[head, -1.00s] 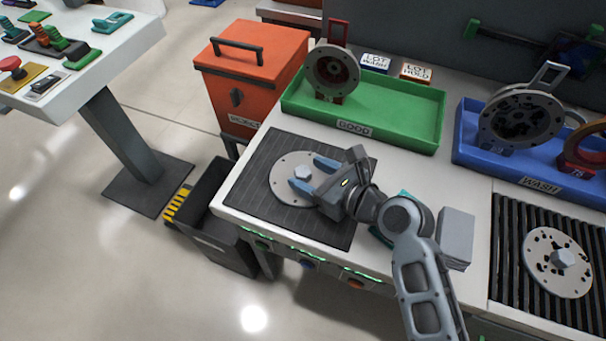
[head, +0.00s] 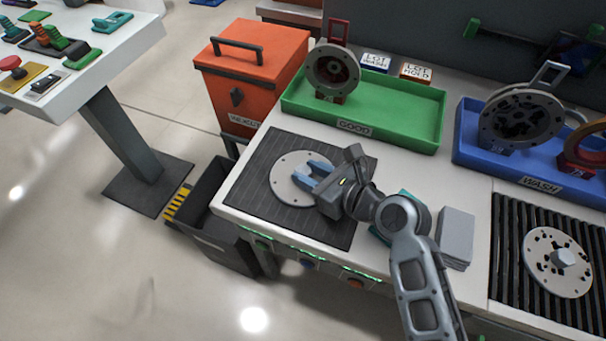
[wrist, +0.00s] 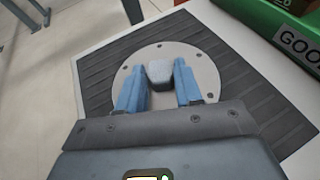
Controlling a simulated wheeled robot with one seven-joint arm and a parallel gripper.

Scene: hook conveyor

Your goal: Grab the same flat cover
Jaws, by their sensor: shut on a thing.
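A flat round grey cover (head: 284,182) with small holes near its rim lies on the dark ribbed mat (head: 262,208). It also shows in the wrist view (wrist: 140,60), with a hexagonal knob (wrist: 159,71) at its middle. My gripper (head: 312,170) reaches over the cover from the right, with its blue fingers shut on the knob. In the wrist view one finger stands on each side of the knob. The cover looks flat on the mat. A second flat cover (head: 545,272), with dark spots and a knob, lies on the black slatted grate (head: 510,235) at the right.
A green GOOD tray (head: 400,115) holding a ring-shaped part (head: 333,68) stands behind the mat. A blue WASH tray (head: 475,150) is at the right. An orange bin (head: 255,75) stands back left. Grey plates (head: 456,235) are stacked right of my arm.

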